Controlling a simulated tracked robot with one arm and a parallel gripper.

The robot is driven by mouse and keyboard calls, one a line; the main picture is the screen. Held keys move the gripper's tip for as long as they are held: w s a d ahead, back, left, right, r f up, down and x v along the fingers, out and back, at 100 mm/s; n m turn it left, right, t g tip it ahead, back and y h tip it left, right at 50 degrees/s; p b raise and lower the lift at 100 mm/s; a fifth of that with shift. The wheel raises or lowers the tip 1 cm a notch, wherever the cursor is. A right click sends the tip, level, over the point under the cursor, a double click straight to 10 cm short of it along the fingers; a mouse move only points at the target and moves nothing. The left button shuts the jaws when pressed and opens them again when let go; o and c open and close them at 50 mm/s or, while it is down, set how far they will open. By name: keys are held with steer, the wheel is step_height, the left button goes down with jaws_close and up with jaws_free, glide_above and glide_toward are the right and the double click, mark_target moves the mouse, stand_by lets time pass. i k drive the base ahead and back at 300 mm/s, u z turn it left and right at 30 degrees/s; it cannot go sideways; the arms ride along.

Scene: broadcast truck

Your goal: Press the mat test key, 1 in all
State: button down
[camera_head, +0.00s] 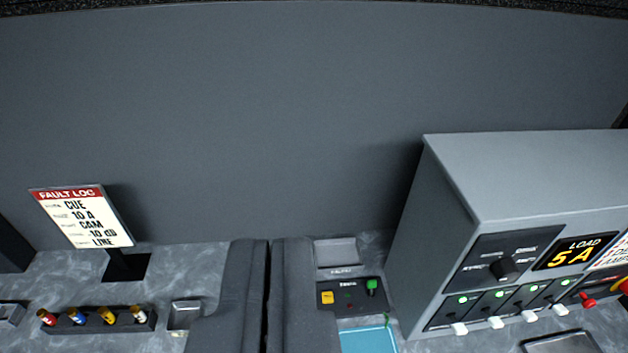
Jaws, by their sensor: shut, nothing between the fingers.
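A small dark panel (350,298) stands just right of my gripper on the grey speckled bench. A light blue mat (368,341) lies in front of the panel, cut off by the lower picture edge. My gripper (269,243) is shut and empty, its two dark grey fingers side by side at the bottom middle.
A large grey cabinet (452,190) with a dial, a "LOAD 5 A" display (575,253) and several switches stands at right. A fault log sign (84,217) and a rack of coloured plugs (97,320) are at left. A grey wall (230,110) closes the back.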

mark_target(327, 297)
steer(key=u, duration=0.45)
steer(key=k, duration=1.75)
steer(key=z, duration=0.45)
steer(key=i, duration=1)
steer(key=u, duration=0.1)
